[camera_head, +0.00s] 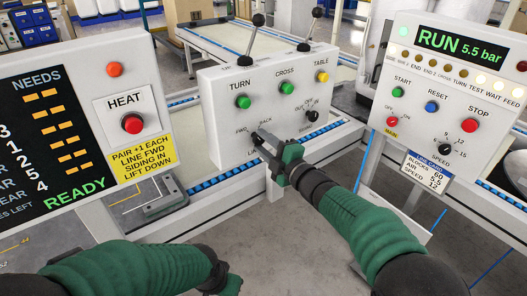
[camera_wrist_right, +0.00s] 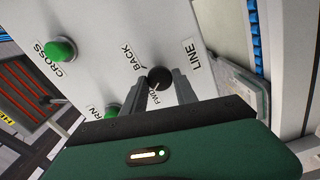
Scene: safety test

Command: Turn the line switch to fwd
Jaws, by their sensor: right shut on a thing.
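The line switch is a small black knob (camera_wrist_right: 159,78) on the grey-white panel (camera_head: 217,92), with the words LINE, FWD and BACK around it. My right gripper (camera_head: 264,139) reaches the lower front of this panel. In the right wrist view its two grey fingers (camera_wrist_right: 161,92) are shut on the knob, one on each side. The fingers partly hide the knob and the FWD label. A small pale mark shows on the knob near the FWD side, but I cannot tell its exact direction. My left gripper (camera_head: 222,282) hangs low at the bottom edge; its fingers are not clear.
Above the line switch are the green TURN button (camera_head: 242,102), the green CROSS button (camera_head: 287,88) and the yellow TABLE button (camera_head: 322,77). Another black knob (camera_head: 312,115) sits to the right. The HEAT panel (camera_head: 146,93) stands left and the RUN panel (camera_head: 411,100) right.

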